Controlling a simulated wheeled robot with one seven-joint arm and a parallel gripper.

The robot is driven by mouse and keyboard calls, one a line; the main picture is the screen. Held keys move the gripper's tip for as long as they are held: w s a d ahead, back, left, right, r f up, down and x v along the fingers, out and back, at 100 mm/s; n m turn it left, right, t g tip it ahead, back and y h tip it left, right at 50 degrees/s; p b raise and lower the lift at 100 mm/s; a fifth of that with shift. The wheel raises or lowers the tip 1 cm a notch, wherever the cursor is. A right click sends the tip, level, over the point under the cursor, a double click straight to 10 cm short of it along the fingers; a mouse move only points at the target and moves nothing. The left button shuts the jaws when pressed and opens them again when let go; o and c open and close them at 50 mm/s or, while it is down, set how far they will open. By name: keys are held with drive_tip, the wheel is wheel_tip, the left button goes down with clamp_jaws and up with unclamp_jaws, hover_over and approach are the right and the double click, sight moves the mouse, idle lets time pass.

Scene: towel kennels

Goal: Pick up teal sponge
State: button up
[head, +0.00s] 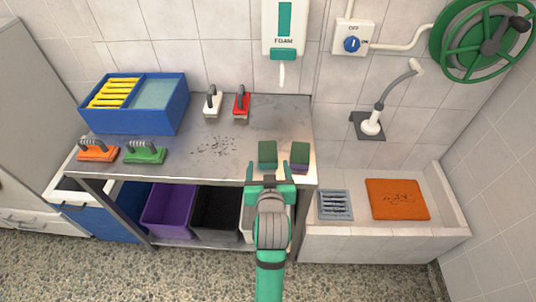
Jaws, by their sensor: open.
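Two sponges with dark green tops stand near the front right of the metal table (200,165). The left sponge (267,152) shows mostly its dark green top; the colour of its lower body is hard to tell, so I cannot be sure it is the teal one. The right sponge (300,153) has a purple lower part. My gripper (270,168) is open and empty, at the table's front edge. Its fingers point toward the left sponge, which lies just beyond and between the fingertips in the picture. I cannot tell the gripper's height or whether it touches anything.
Orange (97,151) and green (145,152) brushes lie at the left, white (212,103) and red (241,104) ones at the back. A blue bin (170,108) stands back left. A sink (445,215) with an orange mat (397,199) is at the right.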

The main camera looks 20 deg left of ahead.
sight(268, 151)
drive_tip(key=shift+w+a+r, duration=0.25)
drive_tip(key=shift+w+a, duration=0.15)
drive_tip(key=shift+w, duration=0.2)
drive_tip(key=x, duration=0.4)
drive_tip(key=shift+w+f, duration=0.15)
drive_tip(key=shift+f, duration=0.05)
drive_tip(key=shift+d+f+x, duration=0.1)
drive_tip(key=shift+d+x, duration=0.05)
drive_tip(key=shift+x, duration=1.25)
drive_tip(key=shift+d+f+x, duration=0.1)
drive_tip(key=shift+f+x, duration=0.05)
drive_tip(key=shift+x, duration=1.2)
drive_tip(key=shift+c, duration=0.6)
drive_tip(key=c, duration=1)
